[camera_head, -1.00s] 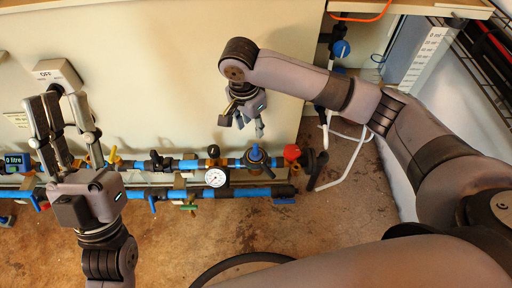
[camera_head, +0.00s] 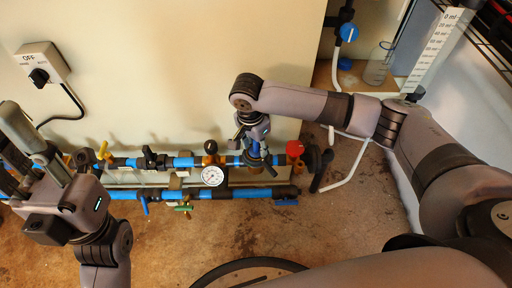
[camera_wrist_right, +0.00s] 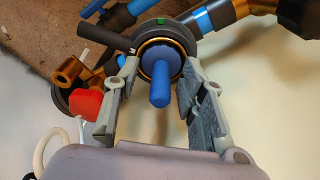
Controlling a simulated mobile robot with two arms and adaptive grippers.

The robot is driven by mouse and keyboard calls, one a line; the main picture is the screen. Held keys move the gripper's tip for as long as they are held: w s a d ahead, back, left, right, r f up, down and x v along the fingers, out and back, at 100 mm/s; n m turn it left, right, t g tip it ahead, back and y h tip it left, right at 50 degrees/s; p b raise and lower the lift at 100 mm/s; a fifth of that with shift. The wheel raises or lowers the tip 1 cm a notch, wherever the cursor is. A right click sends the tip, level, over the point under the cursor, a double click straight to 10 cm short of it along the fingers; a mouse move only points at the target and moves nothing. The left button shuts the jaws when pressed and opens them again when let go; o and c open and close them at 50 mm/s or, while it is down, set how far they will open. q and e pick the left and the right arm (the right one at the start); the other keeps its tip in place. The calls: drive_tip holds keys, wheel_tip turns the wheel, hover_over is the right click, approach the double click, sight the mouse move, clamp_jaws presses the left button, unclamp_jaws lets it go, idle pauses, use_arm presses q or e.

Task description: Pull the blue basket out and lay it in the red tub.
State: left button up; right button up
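A blue round piece with an upright peg (camera_wrist_right: 160,88) sits in a dark, gold-rimmed round housing (camera_wrist_right: 186,34) on the pipework. It may be the blue basket; no basket shape shows. In the head view the blue piece (camera_head: 254,149) is partly hidden by my right gripper (camera_head: 258,152). In the right wrist view my right gripper (camera_wrist_right: 158,110) is open, one finger on each side of the peg, with gaps between. My left gripper (camera_head: 15,150) is at the left edge, its fingers apart and partly cut off. I cannot make out a red tub.
A pressure gauge (camera_head: 212,175) and several small valves line the pipes left of the housing. A red knob (camera_head: 294,147) is close on the right. A grey switch box (camera_head: 41,63) is on the pale panel. A clear beaker (camera_head: 377,66) stands at upper right.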

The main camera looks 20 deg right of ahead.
drive_tip(key=shift+f, duration=0.1)
drive_tip(key=shift+c, duration=0.2)
clamp_jaws()
idle(0.5)
